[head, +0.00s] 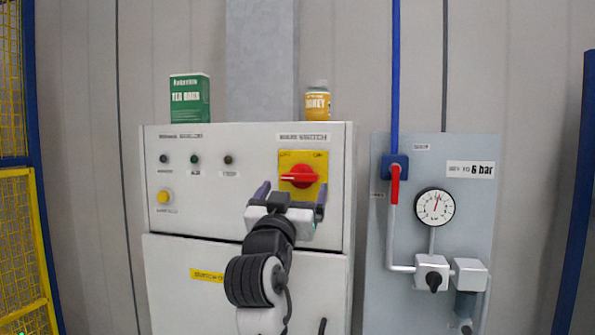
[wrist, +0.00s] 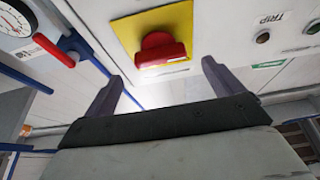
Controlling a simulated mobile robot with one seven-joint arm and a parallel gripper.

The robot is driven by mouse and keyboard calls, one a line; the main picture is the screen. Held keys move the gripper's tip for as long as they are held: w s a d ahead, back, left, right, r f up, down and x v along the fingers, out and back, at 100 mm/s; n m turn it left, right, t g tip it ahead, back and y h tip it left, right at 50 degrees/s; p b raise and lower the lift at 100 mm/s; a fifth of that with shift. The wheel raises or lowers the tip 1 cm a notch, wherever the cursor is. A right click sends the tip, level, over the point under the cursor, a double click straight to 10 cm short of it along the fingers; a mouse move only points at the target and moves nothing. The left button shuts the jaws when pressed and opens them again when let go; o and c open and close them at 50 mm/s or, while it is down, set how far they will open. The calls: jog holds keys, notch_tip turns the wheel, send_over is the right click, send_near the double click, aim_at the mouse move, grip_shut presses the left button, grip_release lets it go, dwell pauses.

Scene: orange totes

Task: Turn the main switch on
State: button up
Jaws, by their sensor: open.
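The main switch is a red rotary knob (head: 301,176) on a yellow plate (head: 317,161), at the upper right of the grey cabinet front. Its handle lies roughly horizontal in the head view. My gripper (head: 289,194) is open and empty, just below and in front of the switch. In the wrist view the red knob (wrist: 160,50) shows beyond and between the two fingers of my gripper (wrist: 168,80). The fingers appear apart from the knob. My arm hides part of the cabinet's lower front.
Three small indicators sit left on the cabinet (head: 250,218), with a yellow button (head: 163,196) below. A green box (head: 189,98) and a yellow-labelled jar (head: 318,101) stand on top. At right, a panel (head: 474,215) carries a red-handled valve (head: 395,184) and gauge (head: 434,206).

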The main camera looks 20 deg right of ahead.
aim_at(298, 179)
jog(key=p+x, duration=0.1)
jog(key=x, duration=0.4)
jog(key=c, duration=1)
